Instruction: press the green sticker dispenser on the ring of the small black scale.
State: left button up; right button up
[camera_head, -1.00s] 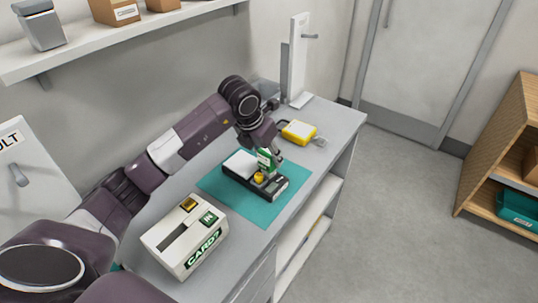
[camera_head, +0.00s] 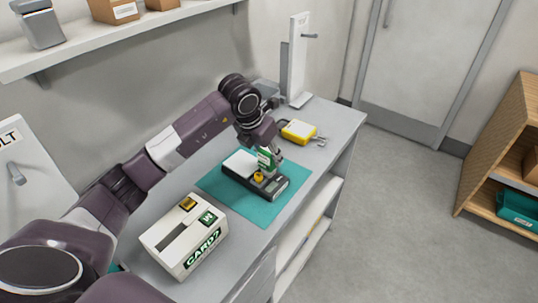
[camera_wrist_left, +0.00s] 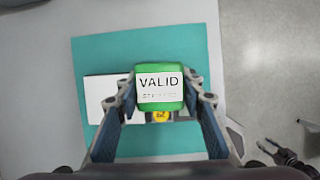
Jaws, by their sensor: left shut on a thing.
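The small black scale (camera_head: 281,186) lies on a teal mat (camera_head: 234,200), with a white plate and a yellow ring or knob (camera_head: 259,176) on it. My left gripper (camera_head: 268,160) is shut on the green sticker dispenser (camera_head: 264,158), right over the scale near the yellow part. In the left wrist view the dispenser (camera_wrist_left: 159,108) sits between my left fingers and bears a white label reading VALID. I cannot tell whether the dispenser touches the ring. My right gripper is not in view.
A white box marked CARD? (camera_head: 205,248) stands on the near part of the table. A yellow device (camera_head: 299,131) lies behind the scale, and a white upright panel (camera_head: 299,60) stands at the back. A wooden shelf (camera_head: 500,150) is at the right.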

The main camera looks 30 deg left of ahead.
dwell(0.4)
pick_arm(q)
jog(key=shift+f+b, duration=0.4)
jog(key=shift+f, duration=0.1)
dwell(0.4)
jog(key=shift+s+f, duration=0.15)
jog(key=shift+f, duration=0.1)
dwell(1.0)
jog(key=shift+r+p, duration=0.55)
jog(key=shift+r, duration=0.7)
jog(key=shift+r+p, duration=1.3)
jog(key=shift+r, duration=1.1)
jog(key=shift+d, duration=0.1)
